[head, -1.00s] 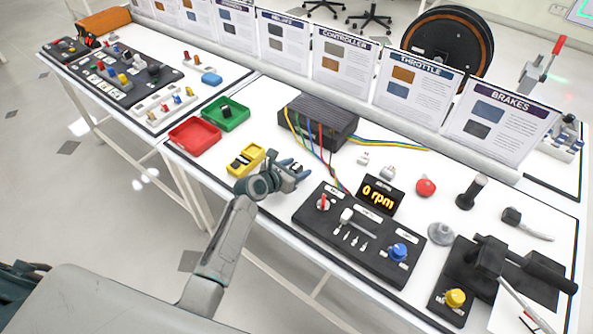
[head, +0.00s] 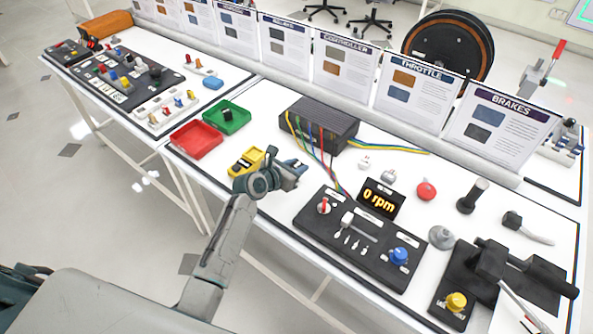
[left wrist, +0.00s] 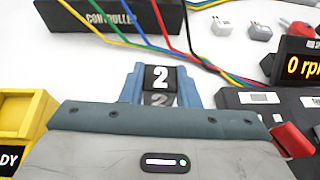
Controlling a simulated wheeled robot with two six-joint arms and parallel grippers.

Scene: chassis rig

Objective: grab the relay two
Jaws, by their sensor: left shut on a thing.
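My left gripper (head: 296,167) is over the white table, just right of the yellow tray. In the left wrist view its blue fingers (left wrist: 160,84) are shut on relay two (left wrist: 160,77), a small black block with a white "2". The fingers press on its left and right sides. A second, fainter "2" shows just below the first. In the head view the gripper largely hides the relay. I cannot tell whether the relay touches the table. My right gripper is not in view.
The black controller box (head: 318,120) with coloured wires stands behind the gripper. The yellow tray (head: 247,160) is close on the left, beyond it red (head: 196,139) and green (head: 228,116) trays. A black control panel (head: 350,245) lies to the right, near the rpm display (head: 380,199).

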